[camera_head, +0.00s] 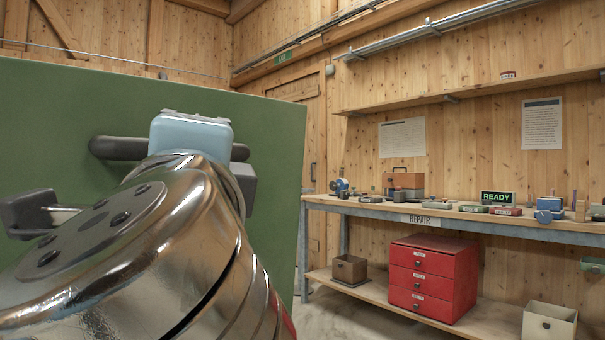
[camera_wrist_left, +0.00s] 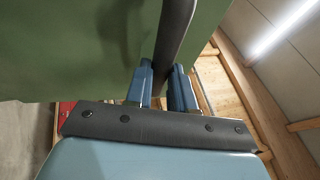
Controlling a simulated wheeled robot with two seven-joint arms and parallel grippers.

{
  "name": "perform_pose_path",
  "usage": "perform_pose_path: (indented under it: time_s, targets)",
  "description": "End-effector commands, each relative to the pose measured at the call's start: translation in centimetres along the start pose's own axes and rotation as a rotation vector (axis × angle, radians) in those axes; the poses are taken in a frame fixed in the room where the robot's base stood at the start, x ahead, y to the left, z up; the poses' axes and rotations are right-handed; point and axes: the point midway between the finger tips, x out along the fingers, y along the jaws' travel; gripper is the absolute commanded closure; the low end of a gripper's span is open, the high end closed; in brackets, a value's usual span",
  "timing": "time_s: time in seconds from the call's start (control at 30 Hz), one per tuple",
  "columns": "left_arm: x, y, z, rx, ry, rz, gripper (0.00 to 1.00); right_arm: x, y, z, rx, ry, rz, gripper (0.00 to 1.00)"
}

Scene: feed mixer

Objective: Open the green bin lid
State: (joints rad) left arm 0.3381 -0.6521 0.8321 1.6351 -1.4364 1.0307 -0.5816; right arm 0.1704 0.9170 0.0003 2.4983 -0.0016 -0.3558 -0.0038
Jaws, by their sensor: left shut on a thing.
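The green bin lid (camera_head: 60,110) stands as a large, near-upright panel across the left half of the head view. It also fills the upper left of the left wrist view (camera_wrist_left: 60,45). Its dark bar handle (camera_head: 118,148) runs across the panel and passes between the blue fingers in the left wrist view (camera_wrist_left: 174,40). My left gripper (camera_head: 190,135) is shut on this handle; its fingers also show in the left wrist view (camera_wrist_left: 162,88). My left arm hides part of the lid. The bin's body is not visible, and my right gripper is in neither view.
A repair bench (camera_head: 440,222) with tools and small boxes stands along the right wall. A red drawer unit (camera_head: 433,275), a brown box (camera_head: 349,268) and a pale bin (camera_head: 549,321) are on its lower shelf. Some floor shows between lid and bench.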

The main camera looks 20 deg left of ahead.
Motion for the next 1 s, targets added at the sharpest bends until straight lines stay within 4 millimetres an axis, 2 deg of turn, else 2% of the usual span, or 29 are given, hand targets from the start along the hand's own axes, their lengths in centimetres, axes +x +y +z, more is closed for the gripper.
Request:
perform_pose_path:
  time_s: [0.2, 0.6, 0.63, 0.8, 1.0]
  targets:
    - [-1.14, 0.09, -0.46, 0.015, 0.000, -0.038, 1.00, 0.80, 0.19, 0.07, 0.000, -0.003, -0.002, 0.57]
    - [-1.23, 0.03, -0.50, 0.017, 0.000, -0.042, 1.00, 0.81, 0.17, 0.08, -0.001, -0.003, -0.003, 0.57]
    - [-1.22, 0.04, -0.50, 0.017, 0.000, -0.042, 0.75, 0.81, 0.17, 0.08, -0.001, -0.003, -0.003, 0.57]
    - [-1.21, 0.07, -0.49, 0.017, 0.000, -0.041, 0.52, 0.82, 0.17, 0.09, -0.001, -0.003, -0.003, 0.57]
    - [-1.19, 0.10, -0.50, 0.017, 0.000, -0.041, 0.52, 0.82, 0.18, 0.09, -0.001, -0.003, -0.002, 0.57]
